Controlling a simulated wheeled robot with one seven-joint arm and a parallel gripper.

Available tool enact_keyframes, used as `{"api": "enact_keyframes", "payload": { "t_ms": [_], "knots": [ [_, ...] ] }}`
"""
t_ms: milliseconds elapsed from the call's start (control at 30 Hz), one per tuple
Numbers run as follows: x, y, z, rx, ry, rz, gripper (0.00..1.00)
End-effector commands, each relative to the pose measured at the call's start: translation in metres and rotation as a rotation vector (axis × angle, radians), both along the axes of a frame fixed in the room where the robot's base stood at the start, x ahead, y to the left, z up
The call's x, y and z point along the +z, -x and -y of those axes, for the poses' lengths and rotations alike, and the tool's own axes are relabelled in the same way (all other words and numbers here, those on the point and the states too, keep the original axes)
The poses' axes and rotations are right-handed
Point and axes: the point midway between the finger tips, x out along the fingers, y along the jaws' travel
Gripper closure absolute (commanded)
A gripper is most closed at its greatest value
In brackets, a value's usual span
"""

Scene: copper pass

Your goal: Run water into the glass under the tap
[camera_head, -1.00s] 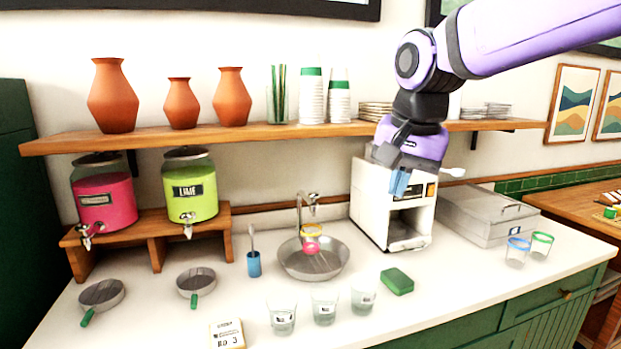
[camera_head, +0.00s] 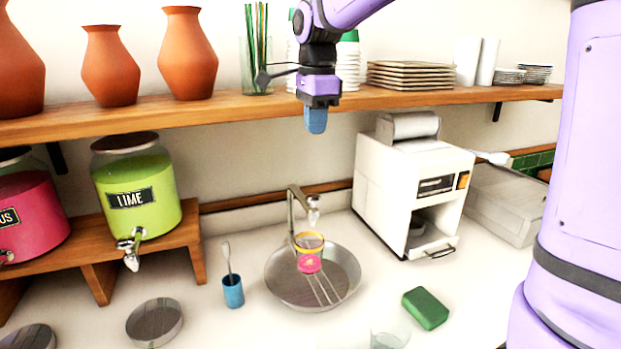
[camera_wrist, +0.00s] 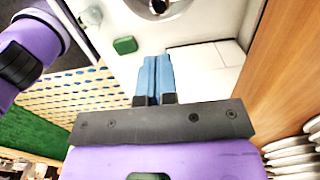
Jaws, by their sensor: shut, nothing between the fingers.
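The glass (camera_head: 311,243), clear with a yellow rim, is under the spout of the metal tap (camera_head: 293,215) and over the round steel basin (camera_head: 282,292). Something pink (camera_head: 309,264) shows at its lower end; I cannot tell whether it is part of the glass. I cannot make out running water. My gripper (camera_head: 316,128) is above the tap, in front of the shelf, pointing down, well apart from tap and glass. In the wrist view its blue fingers (camera_wrist: 153,66) are together and empty. Part of the basin (camera_wrist: 177,8) shows at the top there; the glass is not clear.
The wooden shelf (camera_head: 220,112) with vases and plates runs close behind my gripper. A white machine (camera_head: 385,180) stands right of the basin, a green sponge (camera_head: 425,308) in front. A blue cup (camera_head: 233,291) with a brush and the lime dispenser (camera_head: 140,200) stand left.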

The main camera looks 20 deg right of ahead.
Motion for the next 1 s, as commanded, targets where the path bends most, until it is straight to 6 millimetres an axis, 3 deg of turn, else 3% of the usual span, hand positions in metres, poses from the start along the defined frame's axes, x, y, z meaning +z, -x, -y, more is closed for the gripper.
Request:
{"api": "enact_keyframes", "payload": {
  "t_ms": [300,467,1000],
  "knots": [
    [-0.001,0.000,0.000,0.000,0.000,0.000,1.00],
    [-0.011,0.000,0.000,0.000,0.000,-0.002,1.00],
    [-0.106,-0.002,-0.001,0.001,0.000,-0.003,1.00]
  ]
}}
